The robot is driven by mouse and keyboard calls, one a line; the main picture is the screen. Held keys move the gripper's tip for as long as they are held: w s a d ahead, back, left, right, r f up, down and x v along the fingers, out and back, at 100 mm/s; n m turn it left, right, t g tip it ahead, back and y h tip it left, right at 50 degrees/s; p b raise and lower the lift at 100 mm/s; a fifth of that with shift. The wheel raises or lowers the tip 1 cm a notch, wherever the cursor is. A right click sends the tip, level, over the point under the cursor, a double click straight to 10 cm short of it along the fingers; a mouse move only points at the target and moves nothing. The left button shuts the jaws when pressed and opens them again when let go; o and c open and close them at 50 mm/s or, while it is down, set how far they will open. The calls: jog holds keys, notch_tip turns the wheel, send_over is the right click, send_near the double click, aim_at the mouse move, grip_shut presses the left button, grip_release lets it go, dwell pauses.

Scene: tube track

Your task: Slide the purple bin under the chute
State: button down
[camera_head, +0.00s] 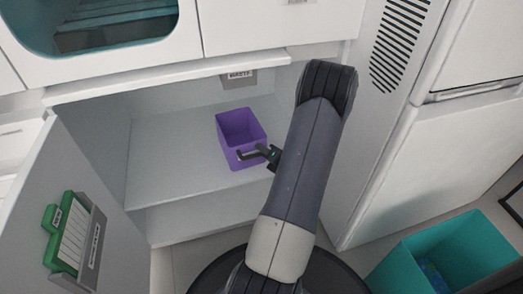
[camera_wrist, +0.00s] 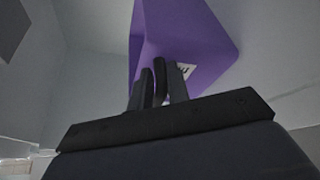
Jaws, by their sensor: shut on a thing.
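The purple bin (camera_head: 241,128) is an open-topped box standing upright on the light grey cabinet floor. My gripper (camera_head: 242,155) is at its front side and shut on a part of the bin there, which the fingers partly hide. In the wrist view the bin (camera_wrist: 185,35) fills the upper middle, with a small white label on its front, and my gripper's dark fingers (camera_wrist: 160,88) are close together against it. The chute (camera_head: 238,78), a grey piece marked "WASTE", is at the cabinet's top, behind and above the bin.
The cabinet door (camera_head: 85,190) stands open at the left, with a green holder (camera_head: 67,232) on it. The cabinet floor (camera_head: 165,150) left of the bin is clear. A teal bin (camera_head: 400,265) stands on the room floor at the lower right. A white panel (camera_head: 385,150) bounds the right.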

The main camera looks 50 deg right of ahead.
jog(key=c, duration=1.3)
grip_release()
jog(key=shift+s, duration=0.15)
jog(key=shift+v, duration=3.35)
jog(key=s+a, duration=0.3)
jog(key=s, duration=0.1)
jog(key=s+a, duration=0.3)
jog(key=s, duration=0.1)
jog(key=s+a, duration=0.3)
jog(key=s, duration=0.2)
jog(key=shift+s, duration=0.1)
